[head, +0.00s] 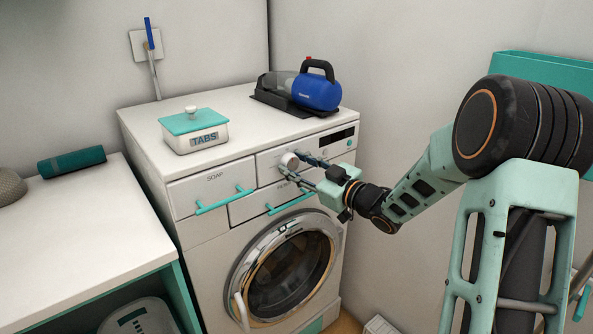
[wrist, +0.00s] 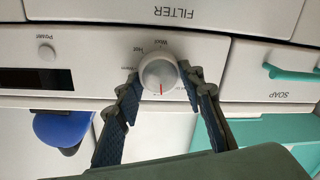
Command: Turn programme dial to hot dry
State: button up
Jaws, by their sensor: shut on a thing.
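The round white programme dial (head: 289,160) is on the front panel of the white washing machine. In the wrist view, which shows the panel upside down, the dial (wrist: 157,72) has a red mark pointing towards the picture's bottom. Small words ring it; I can read "Wool" and "Hot" above it, and others are hidden or too small. My gripper (head: 300,170) reaches in from the right. In the wrist view its two blue-padded fingers (wrist: 160,84) are shut on the dial, one on each side.
The soap drawer (head: 213,190) with a teal handle is left of the dial; a filter panel (wrist: 180,14) also shows. A tabs box (head: 194,133) and a blue handheld vacuum (head: 316,92) stand on top. The round door (head: 290,273) is below. A wall is close on the right.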

jog(key=n+b, duration=0.2)
jog(key=b, duration=0.1)
jog(key=n+b, duration=0.1)
jog(key=n, duration=0.1)
jog(key=shift+a+f, duration=0.1)
jog(key=shift+f, duration=0.15)
jog(key=n+b, duration=0.2)
jog(key=b, duration=0.1)
jog(key=shift+s+r+n, duration=0.1)
jog(key=shift+r+n, duration=0.05)
jog(key=shift+n, duration=0.15)
jog(key=shift+b, duration=0.3)
jog(key=o, duration=1.2)
jog(key=shift+r, duration=0.1)
jog(key=shift+c, duration=0.2)
jog(key=v, duration=1.2)
jog(key=shift+r, duration=0.2)
